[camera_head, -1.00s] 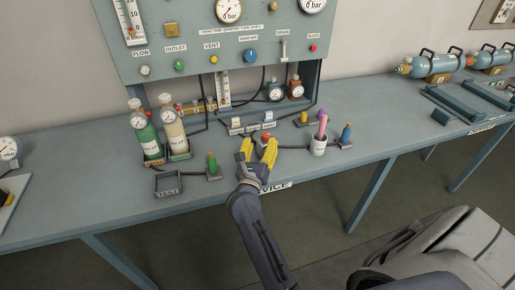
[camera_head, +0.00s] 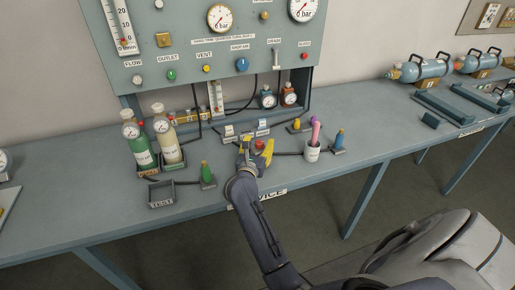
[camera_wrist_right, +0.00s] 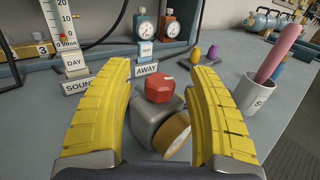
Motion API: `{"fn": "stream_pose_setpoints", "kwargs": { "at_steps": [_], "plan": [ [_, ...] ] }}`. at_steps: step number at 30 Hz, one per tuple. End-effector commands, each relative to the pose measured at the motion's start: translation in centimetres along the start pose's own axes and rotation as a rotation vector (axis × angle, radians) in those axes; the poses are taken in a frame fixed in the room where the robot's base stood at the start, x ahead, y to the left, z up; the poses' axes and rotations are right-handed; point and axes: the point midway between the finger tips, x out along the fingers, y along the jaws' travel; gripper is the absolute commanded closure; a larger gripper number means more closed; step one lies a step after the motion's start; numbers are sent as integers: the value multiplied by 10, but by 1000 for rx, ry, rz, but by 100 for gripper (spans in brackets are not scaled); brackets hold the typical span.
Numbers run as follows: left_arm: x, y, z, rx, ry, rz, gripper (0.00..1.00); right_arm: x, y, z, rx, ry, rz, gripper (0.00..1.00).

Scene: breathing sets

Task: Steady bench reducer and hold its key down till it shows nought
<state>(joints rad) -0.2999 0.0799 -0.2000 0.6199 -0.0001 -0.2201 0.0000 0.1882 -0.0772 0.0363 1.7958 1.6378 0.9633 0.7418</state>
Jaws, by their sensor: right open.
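The item I take as the bench reducer is a small grey block (camera_wrist_right: 150,112) with a red faceted key (camera_wrist_right: 166,88) on top and a round brass-rimmed part (camera_wrist_right: 176,136) on its near side. Its dial face is not readable. In the head view the red key (camera_head: 260,143) shows between my fingers. My right gripper (camera_head: 256,149) is open, its yellow fingers on either side of the reducer. In the right wrist view (camera_wrist_right: 160,78) a gap shows between the right finger and the block; contact on the left cannot be told. My left gripper is out of view.
Small labelled plates (camera_wrist_right: 95,77) stand just behind the reducer. Bottles (camera_head: 138,145), a green-topped piece (camera_head: 207,175) and an empty tray (camera_head: 161,194) are left. The gauge panel (camera_head: 200,50) rises behind.

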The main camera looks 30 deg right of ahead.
Motion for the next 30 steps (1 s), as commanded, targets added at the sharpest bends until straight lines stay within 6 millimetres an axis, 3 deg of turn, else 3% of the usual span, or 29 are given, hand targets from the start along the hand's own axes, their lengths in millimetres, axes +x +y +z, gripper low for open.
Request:
{"fn": "stream_pose_setpoints", "kwargs": {
  "at_steps": [13, 27, 30],
  "plan": [
    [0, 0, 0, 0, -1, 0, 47, 6, 0, 0, 0, 0, 0, 42],
    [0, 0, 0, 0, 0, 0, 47, 5, 0, 0, 0, 0, 0, 97],
    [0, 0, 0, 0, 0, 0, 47, 5, 0, 0, 0, 0, 0, 100]
  ]
}}
